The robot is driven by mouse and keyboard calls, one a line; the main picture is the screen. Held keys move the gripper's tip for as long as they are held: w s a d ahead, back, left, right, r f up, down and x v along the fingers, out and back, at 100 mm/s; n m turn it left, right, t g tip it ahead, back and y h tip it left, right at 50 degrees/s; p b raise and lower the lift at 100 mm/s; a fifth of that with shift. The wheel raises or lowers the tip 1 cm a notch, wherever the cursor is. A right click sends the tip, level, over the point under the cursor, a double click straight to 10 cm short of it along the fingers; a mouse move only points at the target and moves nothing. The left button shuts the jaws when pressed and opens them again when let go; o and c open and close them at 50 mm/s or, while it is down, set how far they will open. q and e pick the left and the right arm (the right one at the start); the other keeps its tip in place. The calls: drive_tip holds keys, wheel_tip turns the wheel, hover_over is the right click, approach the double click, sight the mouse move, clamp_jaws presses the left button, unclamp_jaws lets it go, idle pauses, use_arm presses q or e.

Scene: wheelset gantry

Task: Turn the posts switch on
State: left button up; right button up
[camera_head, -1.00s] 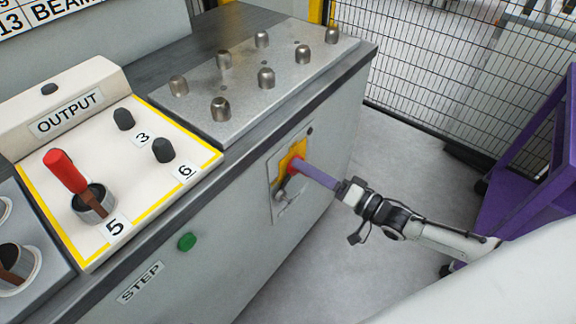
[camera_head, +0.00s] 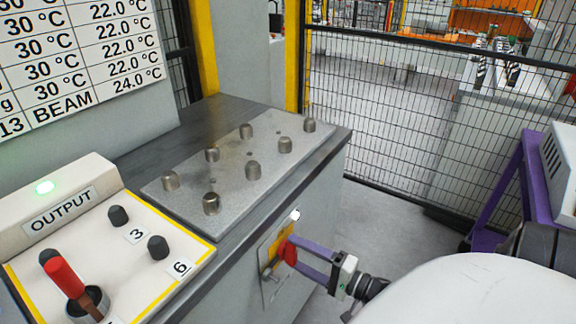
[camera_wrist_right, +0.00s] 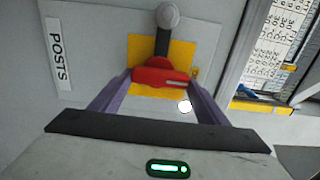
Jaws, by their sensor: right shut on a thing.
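The posts switch has a red handle (camera_head: 288,253) on a yellow plate (camera_head: 284,238), on the grey cabinet's side below the stud plate. In the right wrist view the red handle (camera_wrist_right: 162,75) lies crosswise in front of the yellow plate (camera_wrist_right: 203,45), beside a POSTS label (camera_wrist_right: 59,53). My right gripper (camera_head: 302,252) has its purple fingers shut on the red handle, one on either side. A small lamp (camera_head: 295,215) above the plate glows white. My left gripper is not in view.
The cabinet top carries a metal plate (camera_head: 232,184) with several studs. The OUTPUT panel (camera_head: 140,262) has a red lever, black knobs and a lit green lamp (camera_head: 45,187). A mesh fence (camera_head: 400,120) stands behind, a purple frame (camera_head: 497,205) at right. Bare floor lies between.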

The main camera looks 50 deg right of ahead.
idle(0.4)
drive_tip(key=o, duration=1.5)
drive_tip(key=shift+s, duration=0.1)
drive_tip(key=s+d, duration=0.2)
drive_tip(key=s, duration=0.8)
